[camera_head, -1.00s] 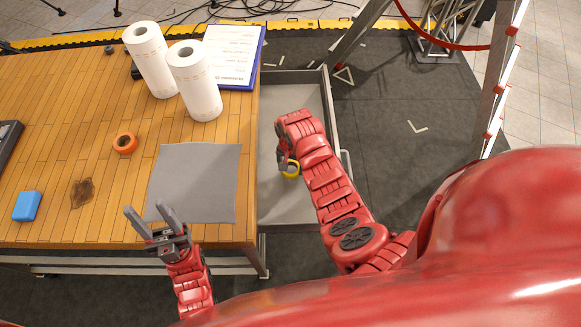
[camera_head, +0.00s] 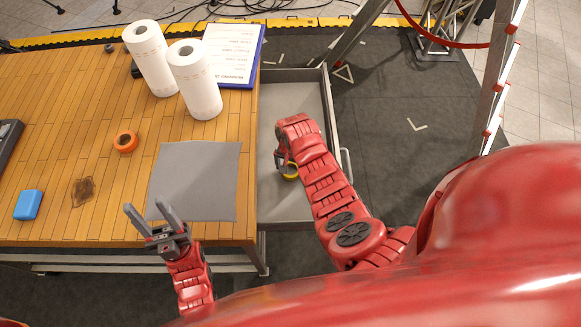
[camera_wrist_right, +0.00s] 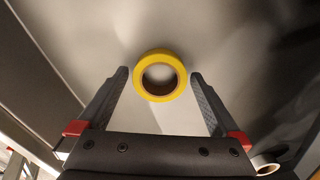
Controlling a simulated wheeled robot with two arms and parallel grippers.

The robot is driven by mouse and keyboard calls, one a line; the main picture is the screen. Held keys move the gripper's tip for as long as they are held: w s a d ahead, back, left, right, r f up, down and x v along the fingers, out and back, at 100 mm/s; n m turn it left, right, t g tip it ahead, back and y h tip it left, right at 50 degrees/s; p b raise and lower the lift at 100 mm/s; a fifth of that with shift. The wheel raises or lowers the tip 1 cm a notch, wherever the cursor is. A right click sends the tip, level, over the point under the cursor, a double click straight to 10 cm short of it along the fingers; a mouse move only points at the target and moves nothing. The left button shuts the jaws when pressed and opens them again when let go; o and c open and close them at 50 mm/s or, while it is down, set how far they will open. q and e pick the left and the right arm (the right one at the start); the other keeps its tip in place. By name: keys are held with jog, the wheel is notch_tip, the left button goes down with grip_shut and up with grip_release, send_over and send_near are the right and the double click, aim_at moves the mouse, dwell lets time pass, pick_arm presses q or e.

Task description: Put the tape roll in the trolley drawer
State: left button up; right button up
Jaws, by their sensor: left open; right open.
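The yellow tape roll (camera_head: 290,172) is inside the open trolley drawer (camera_head: 293,95), partly hidden by my right gripper in the head view. In the right wrist view the yellow tape roll (camera_wrist_right: 160,54) lies on the pale drawer floor, between and just beyond my fingertips. My right gripper (camera_head: 281,163) is open over the drawer, its fingers apart on either side of the roll, with a gap visible on each side. My left gripper (camera_head: 145,207) is open and empty above the table's front edge, near the grey mat (camera_head: 195,180).
On the wooden table (camera_head: 60,100) are an orange tape roll (camera_head: 125,142), two paper towel rolls (camera_head: 194,82), a clipboard (camera_head: 233,55) and a blue block (camera_head: 28,205). A ladder-like frame (camera_head: 500,85) stands to the right. Most of the drawer floor is clear.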

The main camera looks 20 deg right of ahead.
notch_tip(320, 180, up, 12)
jog(key=shift+r, duration=0.2)
dwell(0.4)
dwell(0.5)
